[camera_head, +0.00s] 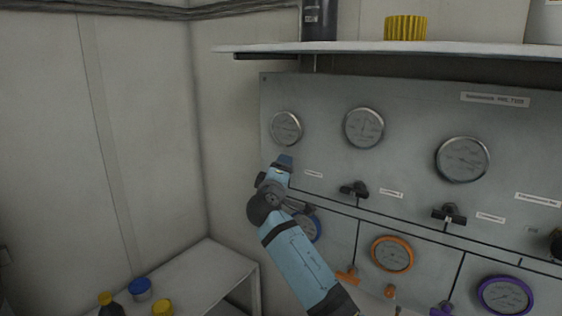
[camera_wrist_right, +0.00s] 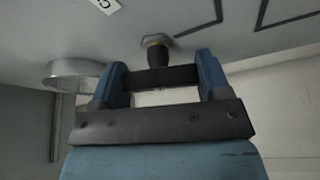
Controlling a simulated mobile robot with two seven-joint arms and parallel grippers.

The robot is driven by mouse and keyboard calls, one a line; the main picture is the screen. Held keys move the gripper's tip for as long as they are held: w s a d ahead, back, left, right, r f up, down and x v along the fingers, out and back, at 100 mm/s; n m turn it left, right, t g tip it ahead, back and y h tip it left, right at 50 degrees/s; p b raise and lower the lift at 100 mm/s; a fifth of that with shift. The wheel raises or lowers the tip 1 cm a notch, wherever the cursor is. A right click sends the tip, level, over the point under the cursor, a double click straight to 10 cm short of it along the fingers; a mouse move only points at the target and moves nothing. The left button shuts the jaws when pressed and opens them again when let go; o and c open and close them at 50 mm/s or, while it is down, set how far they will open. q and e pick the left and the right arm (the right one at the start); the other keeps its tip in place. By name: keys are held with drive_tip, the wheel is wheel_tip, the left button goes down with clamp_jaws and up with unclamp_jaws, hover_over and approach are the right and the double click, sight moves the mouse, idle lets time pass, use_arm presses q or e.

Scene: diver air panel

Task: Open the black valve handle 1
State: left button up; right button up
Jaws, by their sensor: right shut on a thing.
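My right gripper (camera_head: 284,166) is at the left part of the grey panel (camera_head: 320,92), below the leftmost gauge. In the right wrist view its two blue fingers (camera_wrist_right: 161,78) are shut on a black valve handle (camera_wrist_right: 160,76), one at each end of the bar. The handle's stem and a brass-coloured collar join it to the panel. In the head view my gripper and wrist hide this handle. Two more black valve handles, one in the middle (camera_head: 354,189) and one to the right (camera_head: 449,214), show free on the panel. My left gripper is not in view.
Silver gauges (camera_head: 363,128) line the panel's upper part, with an orange gauge (camera_head: 392,253) and a purple gauge (camera_head: 505,295) lower down. A shelf (camera_head: 370,48) juts out above. A white table (camera_head: 205,272) with bottles stands at the lower left.

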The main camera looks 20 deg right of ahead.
drive_tip(key=shift+r+n+y+p, duration=0.2)
drive_tip(key=shift+n+y+p, duration=0.1)
drive_tip(key=shift+n+p, duration=0.3)
drive_tip(key=shift+f+n+p, duration=0.1)
drive_tip(key=shift+n+p, duration=0.2)
drive_tip(key=shift+p, duration=0.1)
drive_tip(key=shift+f, duration=0.1)
drive_tip(key=o, duration=0.9)
